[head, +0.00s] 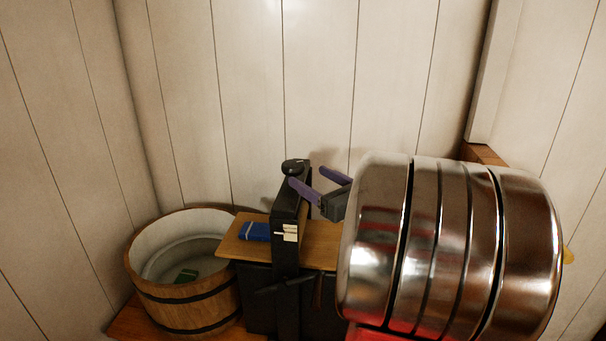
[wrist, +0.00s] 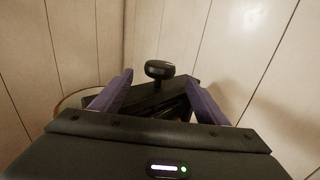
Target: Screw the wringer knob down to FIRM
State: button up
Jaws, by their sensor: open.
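The wringer knob (head: 294,166) is a dark, round knob on top of the black wringer post (head: 287,252). Pale marks show on the post's face, too small to read. My gripper (head: 307,177) has purple fingers that are spread apart with nothing between them. In the head view it is just right of the knob, at about the top of the post. In the wrist view the knob (wrist: 159,69) appears centred between the fingertips (wrist: 158,78) and a little beyond them. I see no contact with the knob.
A blue block (head: 255,231) lies on the wooden board (head: 318,250) beside the post. The panelled wall (head: 320,75) is close behind. Shiny metal blocks the head view at right.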

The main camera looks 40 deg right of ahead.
aim_at(287, 204)
jog(key=shift+s+a, duration=0.1)
jog(key=shift+s, duration=0.55)
jog(key=a+n+y, duration=0.1)
jog(key=a, duration=0.1)
jog(key=w+a+n+y, duration=0.1)
jog(key=a, duration=0.2)
jog(key=w+a+n+g+y, duration=0.1)
jog(key=a+n, duration=0.1)
jog(key=shift+w+a+f, duration=0.2)
jog(key=shift+a+f, duration=0.1)
jog(key=shift+a, duration=0.1)
jog(key=s+a+f+n+g+y, duration=0.1)
jog(key=a+f+n+g+y, duration=0.15)
jog(key=a+n, duration=0.55)
jog(key=s+a+f+n+g+y, duration=0.1)
jog(key=a+f+n+g+y, duration=0.2)
jog(key=a, duration=1)
jog(key=s+a+f+n+g+h, duration=0.1)
jog(key=s+a+n+g+h, duration=0.2)
jog(key=s+n, duration=0.4)
jog(key=s+a+f+n+g+h, duration=0.2)
jog(key=s+a+n, duration=0.3)
jog(key=n, duration=1)
jog(key=shift+s+a+f+g+h, duration=0.25)
jog(key=shift+s+g+h, duration=0.2)
jog(key=shift+s+h, duration=0.6)
